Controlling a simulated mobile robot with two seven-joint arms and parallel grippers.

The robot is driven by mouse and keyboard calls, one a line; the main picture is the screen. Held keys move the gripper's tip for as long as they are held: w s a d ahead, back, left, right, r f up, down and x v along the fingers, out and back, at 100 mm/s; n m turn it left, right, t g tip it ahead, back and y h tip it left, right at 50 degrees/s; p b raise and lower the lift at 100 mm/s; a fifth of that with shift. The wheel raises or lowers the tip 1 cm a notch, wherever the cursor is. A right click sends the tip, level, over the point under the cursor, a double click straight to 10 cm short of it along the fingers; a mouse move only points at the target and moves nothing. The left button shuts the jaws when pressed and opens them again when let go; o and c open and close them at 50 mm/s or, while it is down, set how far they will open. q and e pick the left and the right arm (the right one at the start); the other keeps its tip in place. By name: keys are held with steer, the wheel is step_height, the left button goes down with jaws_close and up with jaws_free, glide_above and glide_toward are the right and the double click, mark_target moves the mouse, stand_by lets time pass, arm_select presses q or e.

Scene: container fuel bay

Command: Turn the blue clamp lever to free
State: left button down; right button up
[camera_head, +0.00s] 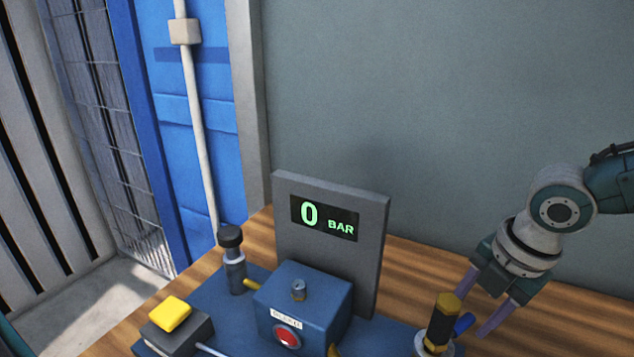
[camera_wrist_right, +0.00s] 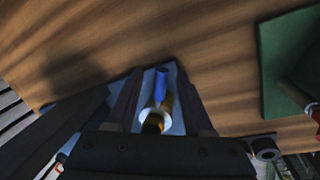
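The blue clamp lever (camera_head: 464,324) is a short rounded blue bar sticking out from the base of a brass and black upright fitting (camera_head: 441,318) at the bottom right of the head view. In the right wrist view the lever (camera_wrist_right: 162,84) lies between my two fingers, with a gap on each side. My right gripper (camera_head: 474,306) is open, its purple-grey fingers reaching down beside the lever from the right. It also shows in the wrist view (camera_wrist_right: 160,95). My left gripper is not in view.
A blue box with a red button (camera_head: 287,337) stands left of the lever. Behind it is a grey panel (camera_head: 284,240) reading 0 BAR. A yellow-topped block (camera_head: 170,316) and a black-capped post (camera_head: 233,262) are further left. Wooden bench (camera_head: 580,320) is bare at right.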

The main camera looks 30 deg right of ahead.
steer(key=shift+r, duration=0.1)
step_height(320, 180, up, 10)
steer(key=s+p, duration=0.1)
steer(key=s, duration=0.1)
steer(key=shift+f, duration=0.25)
stand_by(0.5)
